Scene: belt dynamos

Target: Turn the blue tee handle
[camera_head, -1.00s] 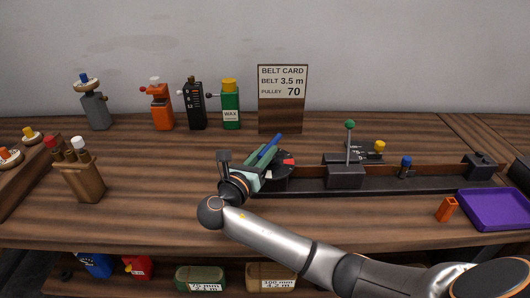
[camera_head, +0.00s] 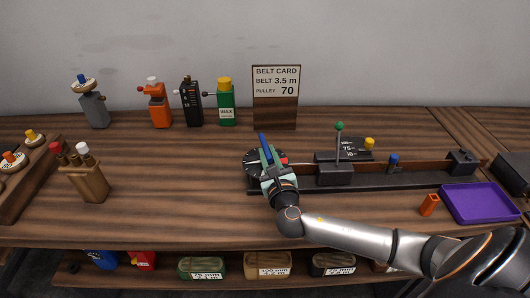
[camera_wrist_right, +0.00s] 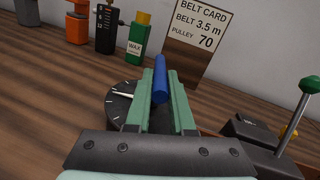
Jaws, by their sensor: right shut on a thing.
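The blue tee handle (camera_head: 264,143) sits over a round black dial (camera_head: 252,163) at the left end of a long dark bench fixture. In the right wrist view the blue bar (camera_wrist_right: 160,80) lies between the green fingers of my right gripper (camera_wrist_right: 161,98), which is shut on it. The right gripper (camera_head: 268,165) also shows in the head view, over the dial. The dial (camera_wrist_right: 119,101) has white marks, and part of it is hidden by the gripper. My left gripper is not in view.
The fixture has a lever with a green knob (camera_head: 340,126), a yellow knob (camera_head: 370,143) and a small blue-topped part (camera_head: 393,160). A purple tray (camera_head: 483,203) and an orange block (camera_head: 429,204) lie at right. A belt card (camera_head: 276,85) stands behind.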

